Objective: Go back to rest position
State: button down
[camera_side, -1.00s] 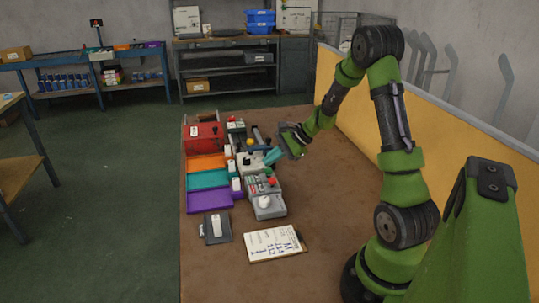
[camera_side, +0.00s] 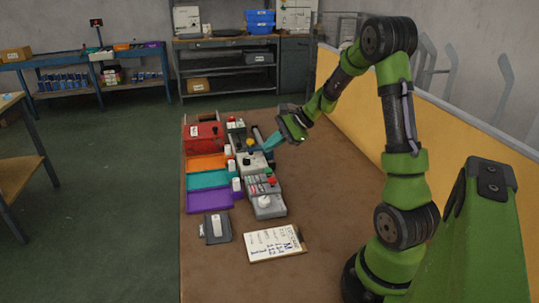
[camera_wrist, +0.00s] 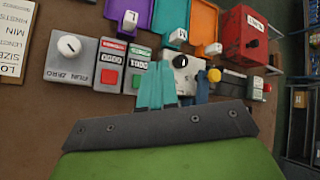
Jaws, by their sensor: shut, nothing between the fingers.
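My gripper (camera_side: 268,151) hangs over the back right part of the row of devices on the brown table, with its teal fingers pointing down and to the left. In the wrist view its teal fingers (camera_wrist: 157,80) lie together in front of the dark wrist plate, shut with nothing held. They cover part of the white box with a black dial (camera_wrist: 183,68). The arm reaches in from the right, bent high at the elbow. No sock can be made out.
A red box (camera_side: 203,136), orange tray (camera_side: 207,162), teal tray (camera_side: 207,180) and purple tray (camera_side: 209,201) line the left edge. A grey box with a white knob (camera_side: 268,208) and a clipboard (camera_side: 275,245) stand nearer. A yellow panel (camera_side: 445,140) borders the right; the table's right middle is bare.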

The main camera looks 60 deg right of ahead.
dwell(0.4)
jog(key=s+a+r+n, duration=0.4)
jog(key=s+a+n, duration=0.1)
jog(key=a, duration=0.3)
jog(key=s+a+r+n+h, duration=0.1)
jog(key=s+a+r+n, duration=0.3)
jog(key=a, duration=0.4)
jog(key=s+a+r+n+g+h, duration=0.1)
jog(key=s+a+r+n, duration=0.3)
jog(key=s+a+n, duration=0.3)
jog(key=shift+a+n, duration=0.5)
jog(key=shift+n, duration=0.3)
